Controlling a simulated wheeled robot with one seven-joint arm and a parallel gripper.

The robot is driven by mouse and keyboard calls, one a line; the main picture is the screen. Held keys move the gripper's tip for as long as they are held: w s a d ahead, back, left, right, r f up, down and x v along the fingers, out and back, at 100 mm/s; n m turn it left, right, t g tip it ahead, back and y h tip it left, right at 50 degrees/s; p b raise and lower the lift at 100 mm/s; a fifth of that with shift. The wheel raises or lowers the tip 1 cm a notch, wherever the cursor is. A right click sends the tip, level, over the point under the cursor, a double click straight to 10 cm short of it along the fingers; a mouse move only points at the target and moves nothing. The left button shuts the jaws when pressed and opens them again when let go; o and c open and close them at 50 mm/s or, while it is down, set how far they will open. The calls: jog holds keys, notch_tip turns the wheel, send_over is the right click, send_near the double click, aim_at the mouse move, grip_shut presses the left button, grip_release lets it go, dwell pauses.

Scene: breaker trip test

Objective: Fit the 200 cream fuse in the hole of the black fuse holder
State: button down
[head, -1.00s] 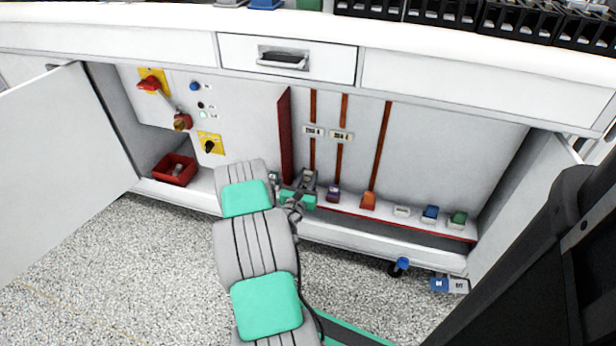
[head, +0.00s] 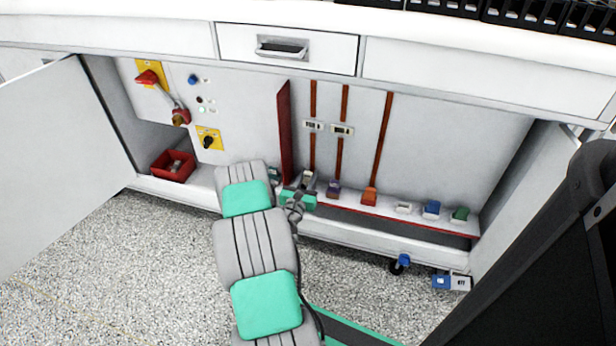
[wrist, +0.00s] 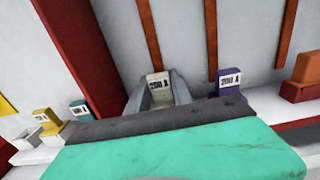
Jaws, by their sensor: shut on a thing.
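My gripper (wrist: 160,92) is shut on a cream fuse (wrist: 158,80) marked 200 A, which stands between its two grey fingers. In the head view the gripper (head: 308,181) is low in the open cabinet, over the shelf, left of a purple fuse (head: 334,187). That purple fuse shows right of the gripper in the wrist view, marked 250 A (wrist: 230,82). I cannot make out the black fuse holder; the gripper body hides the area below the cream fuse, so I cannot tell whether the fuse sits in a hole.
A dark red divider (head: 285,135) stands left of the gripper. Teal (wrist: 80,109) and yellow (wrist: 45,117) fuses lie beyond it. Orange (head: 370,196), white (head: 404,208), blue (head: 431,209) and green (head: 460,214) pieces line the shelf to the right. A red bin (head: 173,166) is at far left.

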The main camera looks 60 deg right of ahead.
aim_at(307, 180)
jog(key=shift+f+b, duration=0.55)
jog(key=shift+f, duration=0.15)
jog(key=c, duration=1.1)
grip_release()
jog(key=shift+o, duration=0.2)
jog(key=a+p, duration=0.1)
jog(key=a, duration=0.2)
jog(key=shift+s+r, duration=0.1)
jog(key=shift+s, duration=0.05)
jog(key=shift+s+a+b, duration=0.2)
jog(key=shift+s+a, duration=0.05)
jog(key=shift+a, duration=0.95)
jog(key=shift+s+a+b, duration=0.15)
jog(key=shift+s+a, duration=0.05)
jog(key=shift+a, duration=1)
